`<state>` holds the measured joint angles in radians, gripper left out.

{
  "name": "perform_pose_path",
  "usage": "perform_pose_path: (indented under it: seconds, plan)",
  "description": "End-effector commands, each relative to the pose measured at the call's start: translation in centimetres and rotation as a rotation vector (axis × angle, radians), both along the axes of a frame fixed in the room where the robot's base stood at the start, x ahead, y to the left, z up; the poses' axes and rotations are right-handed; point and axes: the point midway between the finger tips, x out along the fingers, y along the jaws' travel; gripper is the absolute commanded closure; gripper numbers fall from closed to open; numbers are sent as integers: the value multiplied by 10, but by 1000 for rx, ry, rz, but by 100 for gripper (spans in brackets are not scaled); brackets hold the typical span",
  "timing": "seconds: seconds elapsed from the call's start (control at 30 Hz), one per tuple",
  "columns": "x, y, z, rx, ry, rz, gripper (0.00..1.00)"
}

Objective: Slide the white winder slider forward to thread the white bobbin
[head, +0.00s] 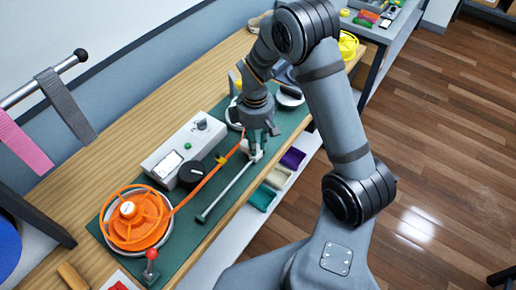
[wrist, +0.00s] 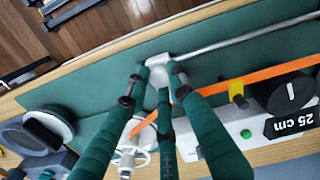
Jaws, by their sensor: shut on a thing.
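The white winder slider (head: 257,155) sits at the far end of a thin metal rail (head: 228,189). My gripper (head: 258,142) is over it, and in the wrist view the green fingers of my gripper (wrist: 157,80) close around the slider (wrist: 160,66). An orange strap (head: 197,187) runs from the orange reel (head: 135,218) through a yellow guide (head: 221,159) to near the slider. The white bobbin (wrist: 143,138) is partly hidden behind my fingers in the wrist view. In the head view my gripper partly covers the bobbin (head: 233,115).
A white control box (head: 170,148) and a black knob (head: 190,174) stand beside the strap. In the wrist view a display (wrist: 291,123) reads 25 cm. A red-knobbed lever (head: 151,262) is near the reel. Colored bins (head: 278,177) lie below the bench edge.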

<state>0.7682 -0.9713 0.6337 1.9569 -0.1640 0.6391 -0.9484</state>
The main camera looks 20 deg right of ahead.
Motion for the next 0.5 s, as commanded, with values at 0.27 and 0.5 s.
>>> perform_pose_path:
  seconds: [0.27,0.5]
  plan:
    - [4,-1,0,-1,-2,9,100]
    - [5,-2,1,-1,-5,9,74]
